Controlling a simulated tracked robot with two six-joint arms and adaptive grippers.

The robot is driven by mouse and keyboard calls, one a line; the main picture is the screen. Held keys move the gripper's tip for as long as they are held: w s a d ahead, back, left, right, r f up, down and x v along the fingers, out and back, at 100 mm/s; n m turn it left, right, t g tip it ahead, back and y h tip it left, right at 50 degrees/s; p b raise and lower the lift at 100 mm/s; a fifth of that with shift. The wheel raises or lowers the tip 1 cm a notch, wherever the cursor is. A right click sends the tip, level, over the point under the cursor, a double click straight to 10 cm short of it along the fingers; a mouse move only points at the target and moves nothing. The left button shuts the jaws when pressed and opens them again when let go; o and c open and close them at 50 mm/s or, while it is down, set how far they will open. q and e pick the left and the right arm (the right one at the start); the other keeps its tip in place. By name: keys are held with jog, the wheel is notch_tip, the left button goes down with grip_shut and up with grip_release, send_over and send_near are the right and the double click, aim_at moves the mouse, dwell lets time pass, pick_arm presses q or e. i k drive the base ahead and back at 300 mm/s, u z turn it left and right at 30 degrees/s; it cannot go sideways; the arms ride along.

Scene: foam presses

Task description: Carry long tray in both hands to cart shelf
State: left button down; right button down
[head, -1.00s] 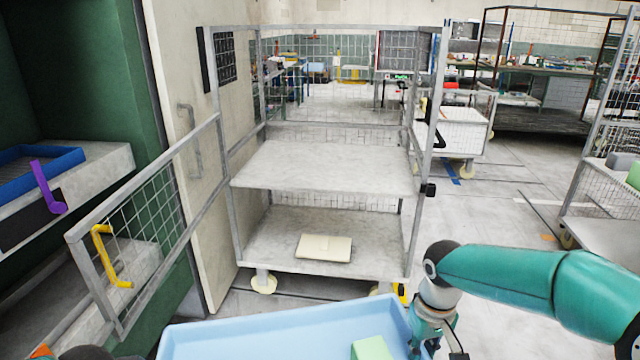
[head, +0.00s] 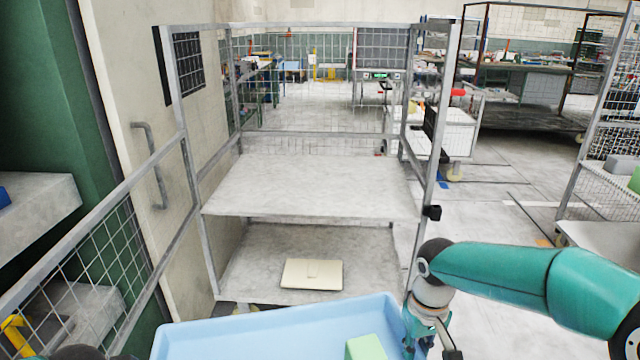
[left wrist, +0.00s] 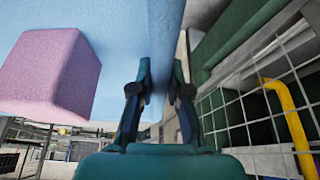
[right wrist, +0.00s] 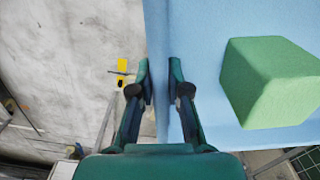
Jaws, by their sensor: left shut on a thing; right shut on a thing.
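The long light-blue tray (head: 270,335) is at the bottom of the head view, in front of the cart. A green foam block (head: 366,347) lies in its right part; it also shows in the right wrist view (right wrist: 270,82). A pink-purple block (left wrist: 52,72) lies in the tray near my left gripper. My right gripper (right wrist: 160,85) is shut on the tray's right wall. My left gripper (left wrist: 160,85) is shut on its left wall. The cart has an empty upper shelf (head: 310,185) and a lower shelf (head: 255,265) holding a flat cream-coloured piece (head: 312,274).
The cart's posts (head: 432,150) and mesh sides bound the shelves left and right. An open mesh gate (head: 90,250) reaches toward me on the left, beside a pale door panel (head: 140,130). Clear floor (head: 490,215) lies to the right.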

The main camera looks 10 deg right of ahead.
aim_at(313, 187)
jog(key=z, duration=0.1)
jog(key=i, duration=1.55)
jog(key=z, duration=0.3)
jog(key=i, duration=1.7)
jog(key=z, duration=0.15)
